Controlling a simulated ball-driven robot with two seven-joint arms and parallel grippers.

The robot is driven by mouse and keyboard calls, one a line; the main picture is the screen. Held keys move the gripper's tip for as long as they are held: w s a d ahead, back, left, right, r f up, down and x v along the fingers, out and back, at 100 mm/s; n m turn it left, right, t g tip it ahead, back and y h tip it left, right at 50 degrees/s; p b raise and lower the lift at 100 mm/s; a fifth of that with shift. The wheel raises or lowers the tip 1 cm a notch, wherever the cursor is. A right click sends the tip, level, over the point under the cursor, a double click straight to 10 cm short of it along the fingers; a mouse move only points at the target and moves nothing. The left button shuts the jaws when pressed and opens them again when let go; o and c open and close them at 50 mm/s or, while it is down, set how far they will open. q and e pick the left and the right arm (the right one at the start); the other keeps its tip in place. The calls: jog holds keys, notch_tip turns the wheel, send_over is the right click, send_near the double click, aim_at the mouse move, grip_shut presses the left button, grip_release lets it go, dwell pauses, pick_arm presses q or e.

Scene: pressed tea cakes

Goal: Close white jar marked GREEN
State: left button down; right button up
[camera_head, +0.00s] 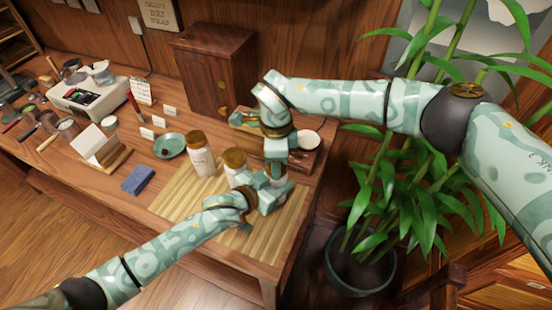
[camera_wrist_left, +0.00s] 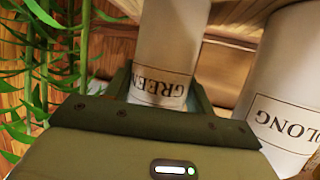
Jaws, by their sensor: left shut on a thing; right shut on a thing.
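The white jar marked GREEN (camera_wrist_left: 172,40) stands between the fingers of my left gripper (camera_wrist_left: 158,88) in the left wrist view, its label upside down there. My left gripper is shut on its side. In the head view my left gripper (camera_head: 272,182) is low over the slatted mat, and that jar is mostly hidden by my grippers. My right gripper (camera_head: 277,165) points down from above, right over the left one. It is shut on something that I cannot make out. The jar's top and any lid on it are hidden.
A white jar marked OOLONG (camera_wrist_left: 285,85) stands close beside the GREEN jar. Two brown-lidded jars, one at the left (camera_head: 200,160), stand on the slatted mat (camera_head: 180,200). A wooden cabinet (camera_head: 215,70) is behind; a potted plant (camera_head: 400,190) is right of the table.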

jog(key=shift+w+m, duration=0.1)
jog(key=shift+m, duration=0.4)
jog(key=o, duration=1.1)
jog(key=shift+r, duration=2.25)
jog(key=shift+c, duration=0.4)
